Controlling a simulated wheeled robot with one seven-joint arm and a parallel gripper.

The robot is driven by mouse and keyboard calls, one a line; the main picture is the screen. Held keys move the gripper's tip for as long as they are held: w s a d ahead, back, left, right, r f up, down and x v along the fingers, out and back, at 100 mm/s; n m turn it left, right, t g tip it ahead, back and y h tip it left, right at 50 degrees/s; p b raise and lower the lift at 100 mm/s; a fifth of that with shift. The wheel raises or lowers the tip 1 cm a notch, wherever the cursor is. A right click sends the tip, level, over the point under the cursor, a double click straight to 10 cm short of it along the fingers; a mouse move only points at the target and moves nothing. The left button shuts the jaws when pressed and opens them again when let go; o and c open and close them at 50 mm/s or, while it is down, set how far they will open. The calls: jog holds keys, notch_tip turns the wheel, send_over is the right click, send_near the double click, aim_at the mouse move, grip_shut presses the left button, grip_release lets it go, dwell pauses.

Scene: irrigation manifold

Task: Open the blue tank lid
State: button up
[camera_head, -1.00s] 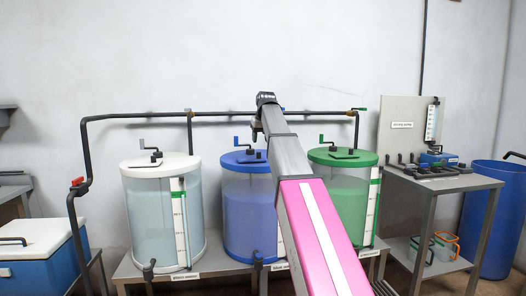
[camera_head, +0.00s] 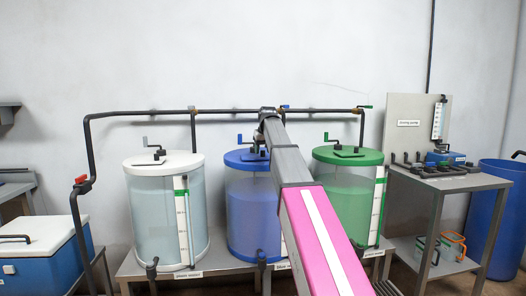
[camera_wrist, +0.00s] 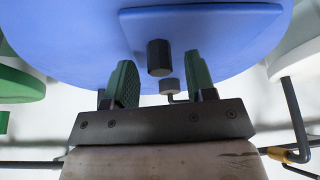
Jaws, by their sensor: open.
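The blue tank lid (camera_head: 236,158) sits flat on the blue tank (camera_head: 248,205), partly hidden by my arm. A dark cylindrical knob (camera_wrist: 158,57) and a smaller grey one (camera_wrist: 169,86) stand out there. My gripper (camera_wrist: 161,82) is open, its green-padded fingers on either side of the knobs in this view. Nothing is visibly held. Contact cannot be told.
A white-lidded tank (camera_head: 165,161) stands left and a green-lidded tank (camera_head: 348,157) right, on the same bench. A dark pipe (camera_head: 220,112) runs behind and above the lids. A grey table (camera_head: 450,180) with a pump panel stands further right.

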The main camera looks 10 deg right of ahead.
jog(key=shift+f, duration=0.15)
grip_shut()
